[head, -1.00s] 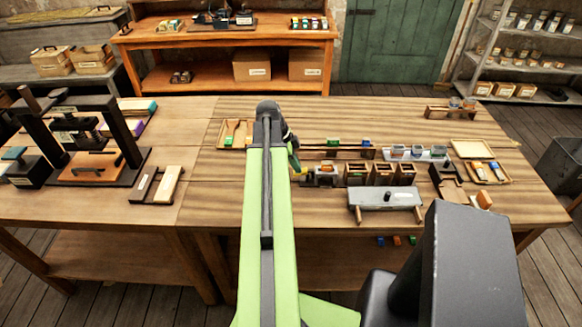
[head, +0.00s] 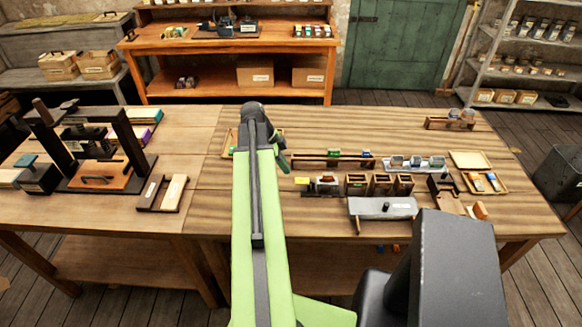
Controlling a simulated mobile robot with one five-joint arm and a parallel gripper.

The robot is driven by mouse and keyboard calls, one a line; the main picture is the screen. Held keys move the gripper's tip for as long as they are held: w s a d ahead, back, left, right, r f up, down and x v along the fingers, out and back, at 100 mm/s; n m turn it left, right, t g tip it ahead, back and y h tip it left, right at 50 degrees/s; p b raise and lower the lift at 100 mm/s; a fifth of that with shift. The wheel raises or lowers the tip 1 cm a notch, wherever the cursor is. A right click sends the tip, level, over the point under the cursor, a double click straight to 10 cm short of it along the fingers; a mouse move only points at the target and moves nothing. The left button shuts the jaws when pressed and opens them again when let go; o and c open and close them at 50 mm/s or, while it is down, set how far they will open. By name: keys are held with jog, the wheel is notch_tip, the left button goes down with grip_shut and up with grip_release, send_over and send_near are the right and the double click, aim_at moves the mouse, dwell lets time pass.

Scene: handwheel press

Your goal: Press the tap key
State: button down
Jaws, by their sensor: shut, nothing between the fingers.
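A small yellow-topped piece (head: 302,181) sits at the left end of a dark device on the right-hand table; it looks like the tap key, but it is too small to be sure. My arm reaches up from the bottom of the head view and bends down at its dark elbow. My gripper (head: 284,166) shows as a small dark tip just left of and behind the yellow piece. It is shut and empty. It appears apart from the yellow piece, though its fingertips are partly hidden by my green arm.
Open wooden boxes (head: 381,184) stand right of the device, with a grey block (head: 383,208) in front. A rail (head: 330,160) runs behind. A dark press (head: 95,150) stands on the left table. Bare wood lies in front of the device.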

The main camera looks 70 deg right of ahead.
jog(key=w+p+v, duration=0.1)
jog(key=p+v, duration=0.3)
jog(key=v, duration=0.2)
jog(key=shift+w+a, duration=0.2)
jog(key=shift+w, duration=0.15)
